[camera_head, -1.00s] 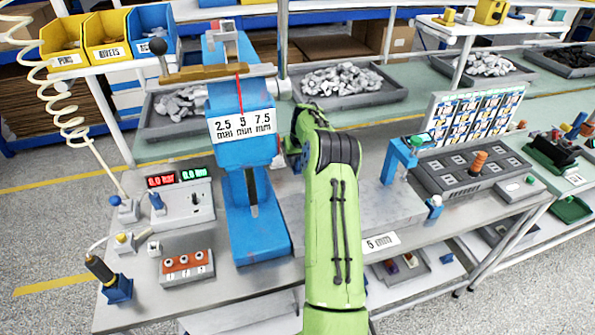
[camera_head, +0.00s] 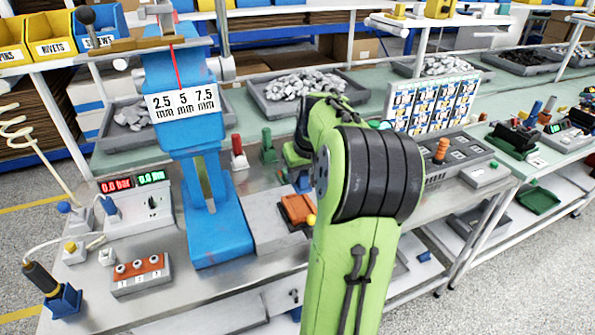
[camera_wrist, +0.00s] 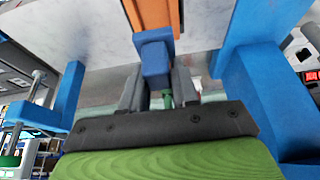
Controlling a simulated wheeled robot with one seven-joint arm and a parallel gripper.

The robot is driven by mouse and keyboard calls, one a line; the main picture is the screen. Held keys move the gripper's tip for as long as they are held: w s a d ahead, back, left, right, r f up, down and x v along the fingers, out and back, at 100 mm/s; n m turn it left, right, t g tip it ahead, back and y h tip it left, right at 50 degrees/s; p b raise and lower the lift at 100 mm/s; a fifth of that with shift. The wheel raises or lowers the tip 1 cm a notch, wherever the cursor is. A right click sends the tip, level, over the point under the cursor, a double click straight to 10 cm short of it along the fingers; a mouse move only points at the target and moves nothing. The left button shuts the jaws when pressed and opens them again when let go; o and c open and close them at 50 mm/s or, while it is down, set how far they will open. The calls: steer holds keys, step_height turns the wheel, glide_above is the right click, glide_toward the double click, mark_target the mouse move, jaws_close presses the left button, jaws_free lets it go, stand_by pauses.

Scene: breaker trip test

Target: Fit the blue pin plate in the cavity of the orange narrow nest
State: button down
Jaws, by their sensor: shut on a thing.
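The blue pin plate (camera_wrist: 154,60) is held between the two grey fingers of my gripper (camera_wrist: 156,88) in the wrist view. Its blocky blue end points toward the orange narrow nest (camera_wrist: 152,14), which lies just beyond it at the top of that view. I cannot tell whether the plate touches the nest. In the head view, the orange nest (camera_head: 297,208) lies on a pale grey slab to the left of my green arm. A small blue patch behind it looks like the plate (camera_head: 303,183). My arm hides most of my gripper there, and the cavity's inside does not show.
A tall blue press (camera_head: 205,200) with a 2.5/5/7.5 mm scale stands left of the nest. A red post (camera_head: 239,152) and a green post (camera_head: 268,147) stand behind. A yellow ball (camera_head: 311,219) sits at the nest's right edge. A terminal block (camera_head: 140,270) lies front left.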

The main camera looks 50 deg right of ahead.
step_height(320, 180, down, 6)
steer(key=b, duration=0.4)
steer(key=shift+f+b, duration=0.7)
steer(key=shift+f, duration=0.2)
stand_by(1.8)
steer(key=c, duration=0.8)
jaws_free()
steer(key=shift+r, duration=0.15)
steer(key=p+v, duration=0.5)
steer(key=v, duration=1)
steer(key=shift+s+a+r, duration=0.15)
steer(key=shift+s+r, duration=0.05)
steer(key=shift+r, duration=0.05)
